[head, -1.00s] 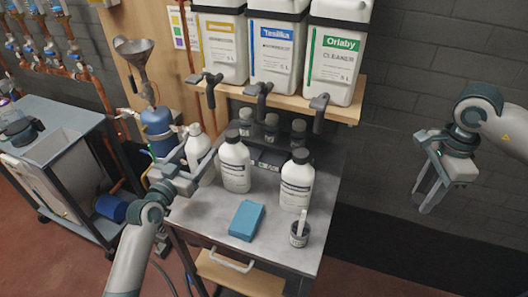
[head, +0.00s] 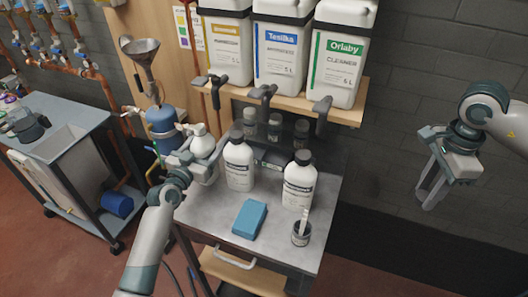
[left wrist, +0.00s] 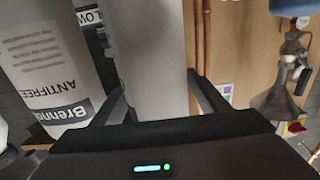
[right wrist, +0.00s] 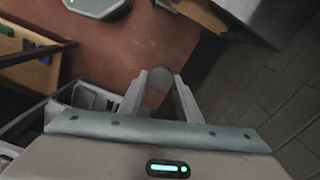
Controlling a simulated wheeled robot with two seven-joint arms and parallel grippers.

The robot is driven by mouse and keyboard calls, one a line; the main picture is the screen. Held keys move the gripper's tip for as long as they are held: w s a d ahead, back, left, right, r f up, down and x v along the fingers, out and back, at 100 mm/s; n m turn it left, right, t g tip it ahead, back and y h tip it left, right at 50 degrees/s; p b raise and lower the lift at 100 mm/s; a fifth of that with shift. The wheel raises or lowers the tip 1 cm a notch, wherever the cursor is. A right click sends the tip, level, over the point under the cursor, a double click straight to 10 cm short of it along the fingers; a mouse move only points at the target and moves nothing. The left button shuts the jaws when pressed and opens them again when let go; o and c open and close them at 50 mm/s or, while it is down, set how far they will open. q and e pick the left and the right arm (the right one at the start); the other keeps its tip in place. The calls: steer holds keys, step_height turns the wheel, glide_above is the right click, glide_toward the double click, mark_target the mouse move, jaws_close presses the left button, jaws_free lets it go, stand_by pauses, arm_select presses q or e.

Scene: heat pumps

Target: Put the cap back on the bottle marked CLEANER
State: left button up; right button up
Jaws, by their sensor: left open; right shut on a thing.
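A white bottle (head: 202,142) without a dark cap stands at the back left of the worktop, partly hidden by my left gripper. No label shows on it. My left gripper (head: 207,162) is open at this bottle; in the left wrist view a plain pale body (left wrist: 150,60) stands between its fingers. My right gripper (head: 430,188) hangs off to the right, shut on a small round grey cap (right wrist: 156,84).
A blue block (head: 250,219) and a small pot with a brush (head: 301,234) are on the worktop (head: 215,213). An ANTIFREEZE bottle (left wrist: 45,60) is close beside the left fingers. Above, a shelf bears large canisters, one marked CLEANER (head: 338,62), with taps overhanging.

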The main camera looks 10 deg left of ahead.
arm_select(q)
steer(key=c, duration=1.2)
steer(key=shift+o, duration=0.2)
steer(key=shift+r, duration=0.2)
